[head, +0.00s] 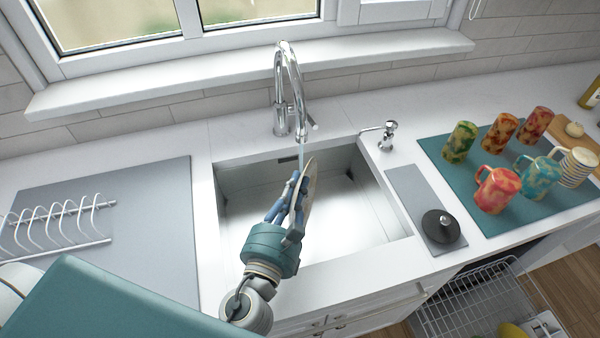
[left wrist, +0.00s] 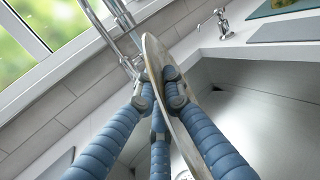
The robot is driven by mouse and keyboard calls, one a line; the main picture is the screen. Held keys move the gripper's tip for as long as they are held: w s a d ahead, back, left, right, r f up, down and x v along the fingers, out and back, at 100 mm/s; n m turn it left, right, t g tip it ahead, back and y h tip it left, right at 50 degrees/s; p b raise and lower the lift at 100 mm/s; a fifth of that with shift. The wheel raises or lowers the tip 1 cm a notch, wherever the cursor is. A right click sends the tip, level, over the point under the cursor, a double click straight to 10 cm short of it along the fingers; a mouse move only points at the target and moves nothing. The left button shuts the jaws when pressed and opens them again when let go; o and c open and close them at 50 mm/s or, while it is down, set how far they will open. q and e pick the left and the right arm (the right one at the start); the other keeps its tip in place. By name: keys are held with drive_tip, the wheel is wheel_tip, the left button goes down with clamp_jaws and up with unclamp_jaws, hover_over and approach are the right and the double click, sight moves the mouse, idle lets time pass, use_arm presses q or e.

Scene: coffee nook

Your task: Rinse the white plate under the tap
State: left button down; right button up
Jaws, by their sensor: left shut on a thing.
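The white plate (head: 309,185) is held on edge over the sink (head: 345,215), seen almost edge-on in the head view. My left gripper (head: 297,190) is shut on it. In the left wrist view the plate (left wrist: 152,62) stands between the blue fingers, its face looking brownish. The chrome tap (head: 285,85) arches over the back of the sink. A thin pale blue stream runs from its spout to the plate's upper edge in the head view. My right gripper is not in view.
Several patterned mugs (head: 497,190) stand on a teal mat (head: 470,210) at the right. A soap dispenser (head: 388,135) stands behind a grey mat with a black round item (head: 440,226). A white rack (head: 55,225) is at the left. An open dishwasher rack (head: 470,305) is below right.

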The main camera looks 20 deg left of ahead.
sight(297, 191)
use_arm(q)
drive_tip(key=shift+s+d+r+p, duration=0.2)
drive_tip(key=shift+s+d+r, duration=0.05)
drive_tip(key=shift+s+r, duration=0.5)
drive_tip(key=shift+s+d+r+p, duration=0.15)
drive_tip(key=shift+s+d+r, duration=0.1)
drive_tip(key=shift+s+r, duration=0.5)
drive_tip(key=shift+s+d+r+p, duration=0.25)
drive_tip(key=shift+s+r, duration=0.3)
drive_tip(key=shift+s, duration=0.35)
